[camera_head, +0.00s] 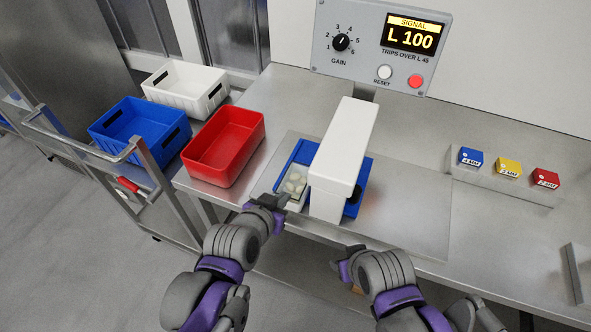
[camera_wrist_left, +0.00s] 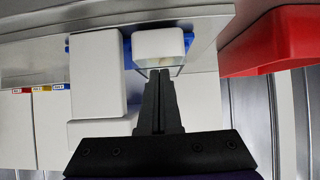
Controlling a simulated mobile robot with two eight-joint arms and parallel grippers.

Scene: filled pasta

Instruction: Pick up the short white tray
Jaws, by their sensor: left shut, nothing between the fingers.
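The short white tray (camera_head: 297,201) holds pale rounded pieces and sits on the blue surface just left of the white arch-like housing. It also shows in the left wrist view (camera_wrist_left: 158,43), straight beyond the fingertips. My left gripper (camera_head: 281,203) is at the tray's near left side. In the left wrist view its fingers (camera_wrist_left: 160,76) are together with nothing between them, their tips close to the tray's edge. I cannot tell whether they touch it. My right gripper (camera_head: 343,264) is low in front of the bench edge, apart from the tray; its finger opening is unclear.
The white housing (camera_head: 343,150) stands close right of the tray over the blue surface (camera_head: 304,152). A red bin (camera_head: 224,147) is on the bench to the left. Blue (camera_head: 140,130) and white (camera_head: 186,88) crates sit on a cart.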

